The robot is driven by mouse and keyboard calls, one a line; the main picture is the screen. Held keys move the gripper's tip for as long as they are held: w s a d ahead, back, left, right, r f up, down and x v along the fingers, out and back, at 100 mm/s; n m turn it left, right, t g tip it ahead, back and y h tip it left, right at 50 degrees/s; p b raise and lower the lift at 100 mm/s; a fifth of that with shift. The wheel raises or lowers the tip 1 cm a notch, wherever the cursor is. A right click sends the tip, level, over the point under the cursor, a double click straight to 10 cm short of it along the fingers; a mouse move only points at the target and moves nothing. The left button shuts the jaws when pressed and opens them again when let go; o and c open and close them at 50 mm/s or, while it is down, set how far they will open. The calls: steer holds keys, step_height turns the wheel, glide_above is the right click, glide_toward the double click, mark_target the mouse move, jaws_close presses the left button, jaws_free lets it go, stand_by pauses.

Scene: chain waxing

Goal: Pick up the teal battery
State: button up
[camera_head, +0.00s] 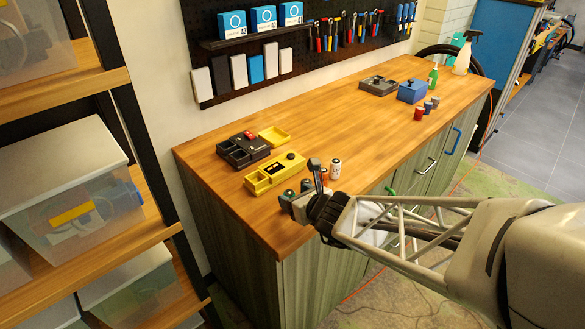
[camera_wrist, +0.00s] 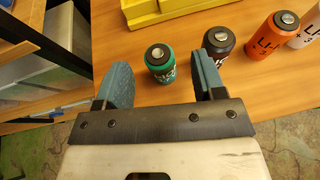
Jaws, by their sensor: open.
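The teal battery (camera_wrist: 160,63) stands upright on the wooden bench, with its silver-topped end facing up in the wrist view. My gripper (camera_wrist: 163,75) is open, with one blue-grey finger to the left of the battery and one to its right. The battery shows in the gap between the fingers, with space visible on both sides. I cannot tell how far down the fingers reach. In the head view my gripper (camera_head: 302,188) is low over the bench's front left part and partly hides the batteries there.
A black battery (camera_wrist: 219,42) stands close by the right finger. An orange battery (camera_wrist: 275,38) and a white battery (camera_wrist: 309,30) stand farther right. A yellow tray (camera_head: 275,173) and a black box (camera_head: 243,148) lie behind. The bench (camera_head: 350,115) is clear in the middle.

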mark_target(290, 193)
steer(key=shift+x, duration=1.7)
steer(key=shift+r, duration=0.1)
steer(key=c, duration=1)
steer(key=shift+r, duration=0.15)
steer(key=shift+s+r, duration=0.1)
steer(key=shift+r, duration=1.55)
steer(key=s+d, duration=0.2)
steer(key=s, duration=0.3)
steer(key=s+d+r, duration=0.1)
steer(key=s, duration=0.4)
steer(key=s+d, duration=0.2)
steer(key=s, duration=0.2)
steer(key=shift+s+d+r, duration=0.2)
steer(key=shift+s+d, duration=0.1)
steer(key=shift+s, duration=0.1)
